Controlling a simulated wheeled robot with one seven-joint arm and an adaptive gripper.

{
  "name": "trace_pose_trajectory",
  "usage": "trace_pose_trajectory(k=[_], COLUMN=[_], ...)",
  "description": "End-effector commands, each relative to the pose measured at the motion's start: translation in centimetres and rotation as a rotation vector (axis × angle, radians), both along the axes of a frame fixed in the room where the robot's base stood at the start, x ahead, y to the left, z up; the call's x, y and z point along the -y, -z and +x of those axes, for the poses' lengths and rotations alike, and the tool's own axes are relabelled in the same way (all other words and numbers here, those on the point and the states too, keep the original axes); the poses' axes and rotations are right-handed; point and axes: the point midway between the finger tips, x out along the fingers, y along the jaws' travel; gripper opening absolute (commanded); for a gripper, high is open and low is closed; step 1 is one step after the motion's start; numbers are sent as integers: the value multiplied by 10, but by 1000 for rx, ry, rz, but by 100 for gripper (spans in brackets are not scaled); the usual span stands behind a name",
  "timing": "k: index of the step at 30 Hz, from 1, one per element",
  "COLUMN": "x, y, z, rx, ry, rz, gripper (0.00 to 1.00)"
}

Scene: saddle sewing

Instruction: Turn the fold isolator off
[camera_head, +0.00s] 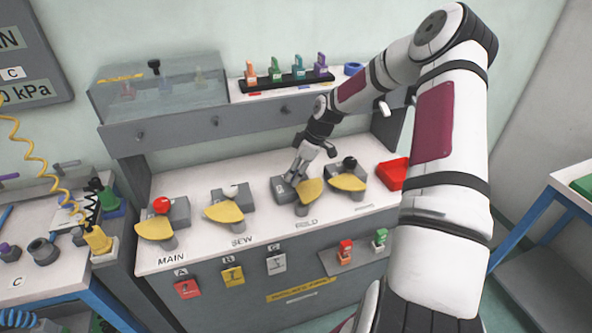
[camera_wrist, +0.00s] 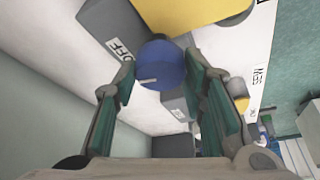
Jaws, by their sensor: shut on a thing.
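The fold isolator (camera_head: 282,190) is the third grey box from the left on the white bench, above the FOLD label (camera_head: 306,224). A yellow plate (camera_head: 309,191) sits at its front. My gripper (camera_head: 296,176) reaches down onto this isolator from above and hides its knob in the head view. In the wrist view, a round blue knob (camera_wrist: 160,65) with a small pale mark sits between the fingertips, and the gripper is shut on it. An OFF label (camera_wrist: 120,50) shows beside the knob. I cannot tell the switch position for sure.
The main isolator (camera_head: 162,206) has a red knob, the sew isolator (camera_head: 230,193) a white one. A fourth isolator (camera_head: 349,165) with a black knob stands close on the right. A red tray (camera_head: 393,173) lies beyond. Coloured tags (camera_head: 298,68) stand on the shelf.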

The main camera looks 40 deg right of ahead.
Motion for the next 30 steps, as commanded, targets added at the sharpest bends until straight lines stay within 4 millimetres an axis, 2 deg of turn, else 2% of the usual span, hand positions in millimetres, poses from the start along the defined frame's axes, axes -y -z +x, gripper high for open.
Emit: trace_pose_trajectory(k=[12, 29, 30], x=[0, 0, 0], y=[0, 0, 0], z=[2, 2, 2], rx=[3, 2, 2], ry=[-189, -219, -219], rz=[-1, -2, -2], gripper=[0, 0, 47])
